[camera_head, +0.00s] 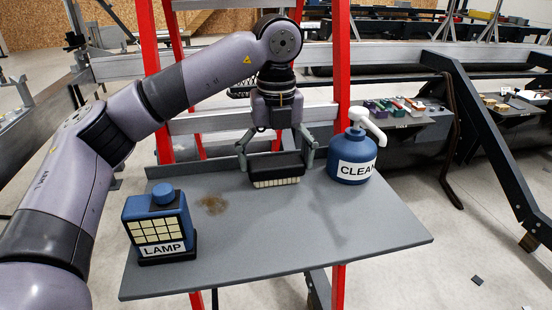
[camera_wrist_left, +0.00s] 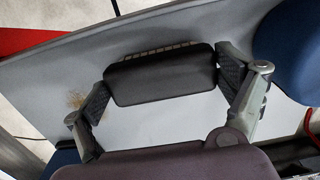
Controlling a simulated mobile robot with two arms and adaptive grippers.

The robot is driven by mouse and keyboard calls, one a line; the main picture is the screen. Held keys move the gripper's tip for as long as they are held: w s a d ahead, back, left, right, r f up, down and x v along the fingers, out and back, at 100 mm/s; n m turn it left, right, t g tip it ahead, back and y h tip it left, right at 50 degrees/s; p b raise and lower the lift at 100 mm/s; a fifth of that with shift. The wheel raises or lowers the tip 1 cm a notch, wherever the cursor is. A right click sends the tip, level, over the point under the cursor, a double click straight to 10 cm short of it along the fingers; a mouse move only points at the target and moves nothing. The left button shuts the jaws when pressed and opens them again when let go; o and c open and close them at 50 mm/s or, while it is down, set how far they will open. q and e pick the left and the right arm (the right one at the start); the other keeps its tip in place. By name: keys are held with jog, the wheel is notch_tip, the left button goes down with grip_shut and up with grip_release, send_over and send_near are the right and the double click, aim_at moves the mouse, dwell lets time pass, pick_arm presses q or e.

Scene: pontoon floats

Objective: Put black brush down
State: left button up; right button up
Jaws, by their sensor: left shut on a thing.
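The black brush (camera_head: 277,171) has a dark block body and a row of pale bristles along its lower edge. My left gripper (camera_head: 276,150) is shut on it, one finger at each end. In the head view the brush is at the back middle of the grey table (camera_head: 330,222), bristles down, at or just above the surface; I cannot tell whether it touches. In the left wrist view the brush (camera_wrist_left: 160,75) lies between the two fingers of the left gripper (camera_wrist_left: 162,88). My right gripper is not in view.
A blue bottle labelled CLEAN (camera_head: 352,150) stands close right of the brush. A blue box labelled LAMP (camera_head: 160,225) stands at the table's front left. A brown stain (camera_head: 213,204) marks the table left of the brush. The table's middle and front right are clear. A red ladder (camera_head: 342,60) rises behind.

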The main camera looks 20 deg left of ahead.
aim_at(276, 161)
pick_arm(q)
jog(key=shift+d, duration=0.1)
jog(key=o, duration=0.9)
jog(key=shift+f, duration=0.1)
notch_tip(276, 161, up, 12)
jog(key=shift+r+p, duration=0.2)
jog(key=shift+p, duration=0.35)
